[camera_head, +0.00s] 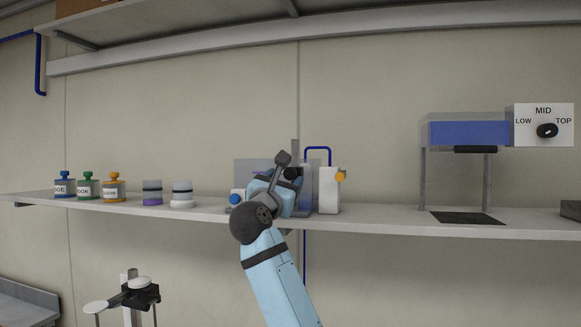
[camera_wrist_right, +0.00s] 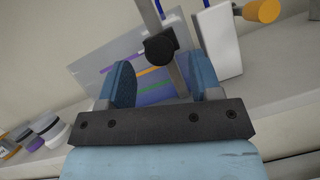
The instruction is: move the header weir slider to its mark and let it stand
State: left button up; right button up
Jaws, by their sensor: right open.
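In the right wrist view, a round black knob (camera_wrist_right: 160,48), apparently the header weir slider's, sits on an upright grey rail (camera_wrist_right: 178,78). Behind it is a grey translucent panel (camera_wrist_right: 95,70) with purple, orange and green marks. My right gripper (camera_wrist_right: 163,80) is open, its blue fingers either side of the rail in the picture; the knob appears just beyond the fingertips, and I see no contact. My left gripper is out of view.
On the shelf (camera_head: 390,223), a white block with an orange knob (camera_head: 330,190) stands close right of my gripper. Lidded jars (camera_head: 114,188) and two small pots (camera_head: 182,195) stand left. A blue-fronted unit (camera_head: 465,134) with a LOW/MID/TOP dial (camera_head: 547,130) is at right.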

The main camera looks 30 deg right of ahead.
aim_at(288, 176)
jog(key=x, duration=0.2)
jog(key=shift+w+d+r+p, duration=0.2)
jog(key=shift+d+r+p, duration=0.05)
jog(key=shift+d+p, duration=0.1)
jog(key=shift+w+d+r, duration=0.15)
jog(key=shift+w+d, duration=0.25)
jog(key=shift+d, duration=0.1)
jog(key=shift+c, duration=0.4)
jog(key=shift+s, duration=0.1)
jog(key=c, duration=1)
jog(key=shift+o, duration=0.2)
jog(key=shift+f, duration=0.25)
jog(key=shift+r, duration=0.1)
jog(key=o, duration=0.9)
jog(key=shift+o, duration=0.7)
jog(key=shift+a, duration=0.1)
